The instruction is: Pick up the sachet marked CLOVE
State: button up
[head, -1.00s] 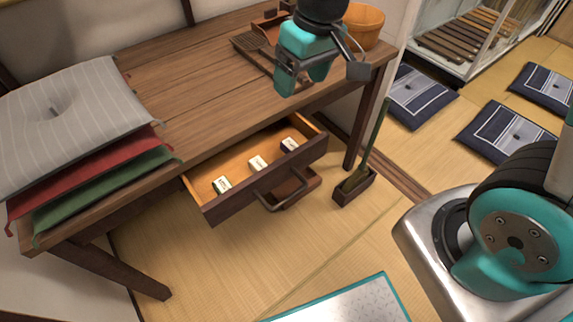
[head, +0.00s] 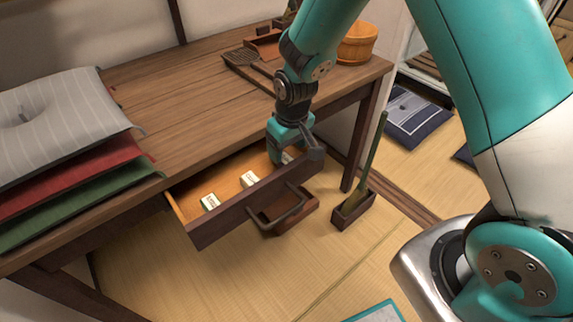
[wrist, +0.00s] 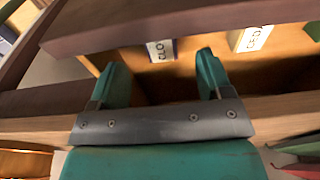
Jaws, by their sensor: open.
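Three small sachets with white labels lie in a row in the open wooden drawer (head: 240,212). In the head view the left sachet (head: 210,201) and the middle sachet (head: 249,179) are clear, and the right sachet (head: 287,158) is mostly hidden by my gripper (head: 290,152). In the wrist view my gripper (wrist: 158,66) is open and empty. A dark-sided sachet (wrist: 161,50) appears between and beyond its fingertips. A yellow-sided sachet (wrist: 250,39) is to the right, and a green one (wrist: 314,30) is at the edge. The labels are too small to read surely.
The drawer hangs under a wooden table (head: 180,100), its front panel with a handle facing me. Stacked cushions (head: 60,130) are on the left of the table. A wooden tub (head: 357,44) stands at its back right. A brush in a box (head: 352,208) stands on the floor right of the drawer.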

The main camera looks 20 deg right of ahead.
aim_at(287, 160)
jog(key=f, duration=0.3)
jog(key=f+b, duration=0.1)
jog(key=f, duration=0.1)
jog(key=shift+w+f, duration=0.15)
jog(key=shift+w, duration=0.15)
jog(key=c, duration=1)
